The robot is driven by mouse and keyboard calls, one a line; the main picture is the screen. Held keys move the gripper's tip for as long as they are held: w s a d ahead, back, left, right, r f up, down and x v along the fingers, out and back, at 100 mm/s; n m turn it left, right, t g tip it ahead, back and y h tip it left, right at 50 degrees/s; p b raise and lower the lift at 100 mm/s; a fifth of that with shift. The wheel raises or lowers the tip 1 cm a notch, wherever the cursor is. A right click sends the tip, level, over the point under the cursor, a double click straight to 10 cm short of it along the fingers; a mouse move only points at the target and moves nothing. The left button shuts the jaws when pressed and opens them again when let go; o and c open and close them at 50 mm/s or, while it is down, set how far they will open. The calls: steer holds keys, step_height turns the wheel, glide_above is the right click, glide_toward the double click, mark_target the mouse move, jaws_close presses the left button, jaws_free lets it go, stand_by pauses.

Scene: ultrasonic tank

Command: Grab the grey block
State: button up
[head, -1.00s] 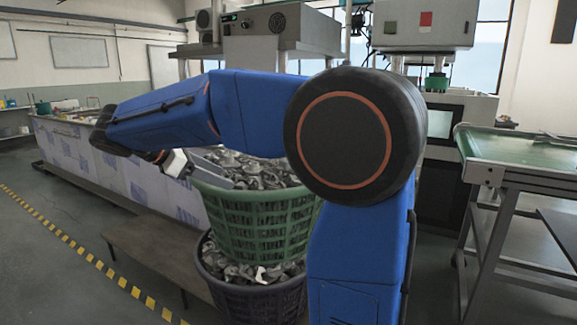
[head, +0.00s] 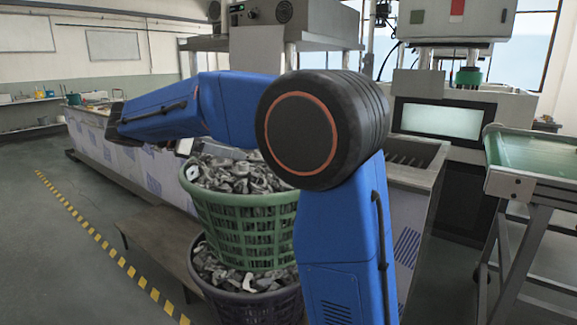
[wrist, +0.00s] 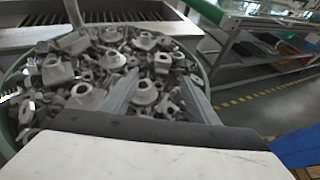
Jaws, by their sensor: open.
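Grey metal parts (head: 240,175) fill a green basket (head: 245,222) in the head view. They also fill the round green-rimmed basket (wrist: 205,70) in the wrist view. I cannot pick out one distinct grey block among these parts. My gripper (wrist: 160,80) is open over the heap, its two dark fingers spread apart. A grey part with a raised round boss (wrist: 147,92) shows between the fingers; I cannot tell whether they touch it. In the head view, my blue arm hides most of the gripper.
A dark purple basket (head: 245,306) with more grey parts stands under the green one. A low brown bench (head: 160,235) is beside them at left. A green-topped table (head: 535,155) stands at right, and a long tank (head: 130,150) behind left. Floor at left is clear.

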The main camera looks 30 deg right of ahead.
steer(key=x, duration=1.1)
steer(key=shift+d, duration=0.15)
steer(key=shift+s+x, duration=0.15)
steer(key=shift+x, duration=1.2)
steer(key=shift+s+x, duration=0.15)
steer(key=shift+x, duration=1.15)
steer(key=shift+r, duration=0.15)
steer(key=c, duration=1.2)
